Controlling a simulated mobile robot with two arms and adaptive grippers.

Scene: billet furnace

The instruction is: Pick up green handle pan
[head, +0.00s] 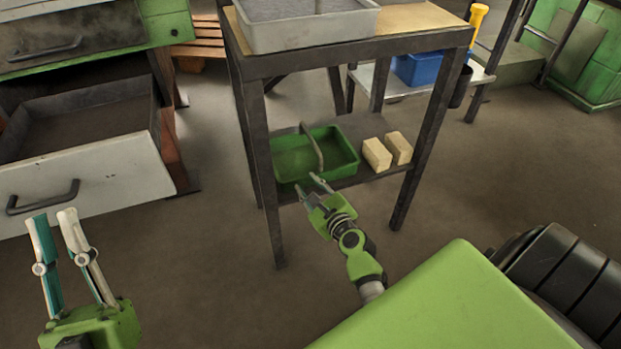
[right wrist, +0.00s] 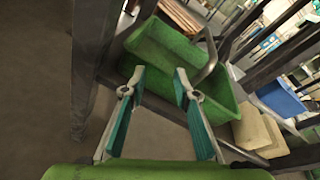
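The green pan (head: 335,148) with a curved grey-green handle (head: 312,146) arching over it sits on the lower shelf of the dark-framed table. It also shows in the right wrist view (right wrist: 165,46), with its handle (right wrist: 210,55) just right of and beyond my fingertips. My right gripper (head: 310,183) is open and empty at the pan's near edge; its fingers (right wrist: 159,76) point toward the pan. I cannot tell whether they touch it. The handle is not between the fingers. My left gripper (head: 52,216) is open and empty at the lower left, away from the pan.
Two tan bricks (head: 377,155) lie right of the pan on the shelf (head: 370,128). Table legs (head: 262,180) flank the shelf opening. A grey tray (head: 300,32) stands on the table top. An open drawer (head: 85,180) is at left. The floor before the table is clear.

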